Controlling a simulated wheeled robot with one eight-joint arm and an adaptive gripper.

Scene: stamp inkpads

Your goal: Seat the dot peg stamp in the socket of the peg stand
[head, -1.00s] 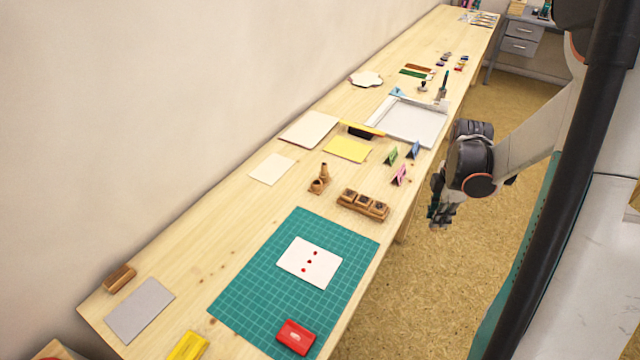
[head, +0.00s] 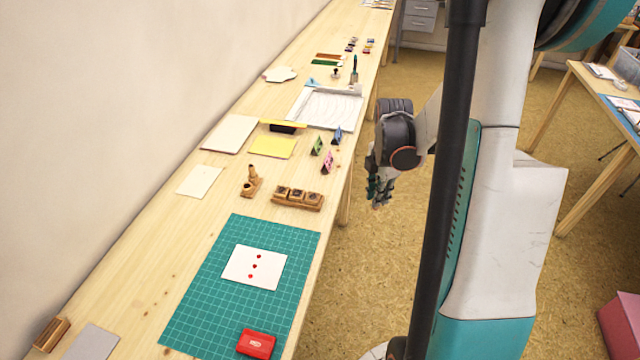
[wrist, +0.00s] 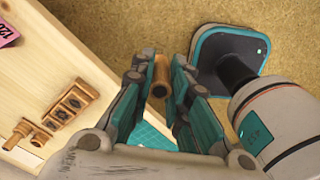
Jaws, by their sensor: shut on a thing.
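My gripper (head: 380,192) hangs low beyond the table's right edge, over the floor. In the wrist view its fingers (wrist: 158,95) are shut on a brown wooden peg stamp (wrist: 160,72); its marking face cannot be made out. The peg stand (head: 250,187) is a small wooden piece on the table, left of the stamp tray, with an upright peg at its back. It also shows in the wrist view (wrist: 30,134), well left of my gripper. Its socket is too small to make out clearly.
A wooden tray with three block stamps (head: 298,199) stands between the peg stand and the table edge. A green cutting mat (head: 190,315) holds a card with red dots (head: 240,268) and a red inkpad (head: 256,343).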

